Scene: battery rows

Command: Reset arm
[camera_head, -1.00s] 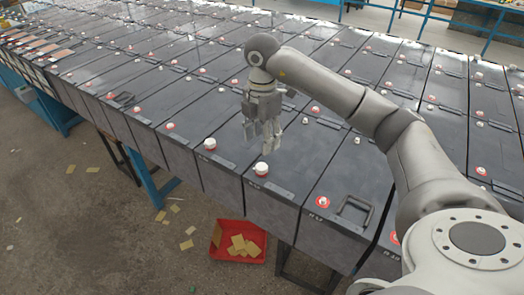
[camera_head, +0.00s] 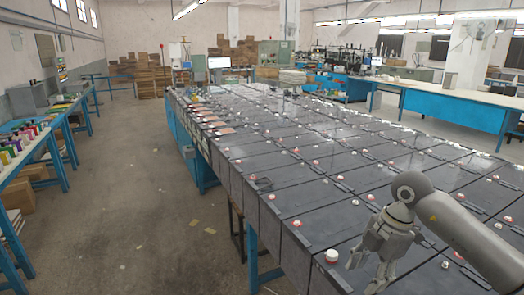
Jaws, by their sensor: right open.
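My right arm comes in from the lower right of the head view. Its gripper (camera_head: 368,268) points down over the near right part of the battery rows (camera_head: 310,204), and its fingers are apart with nothing between them. My left gripper is not in the view.
A blue bench with coloured spools (camera_head: 22,138) stands along the left wall. The grey floor (camera_head: 140,200) between it and the batteries is mostly clear, with a few paper scraps. Cardboard boxes (camera_head: 150,78) are stacked at the back. A blue table (camera_head: 450,105) stands at the right.

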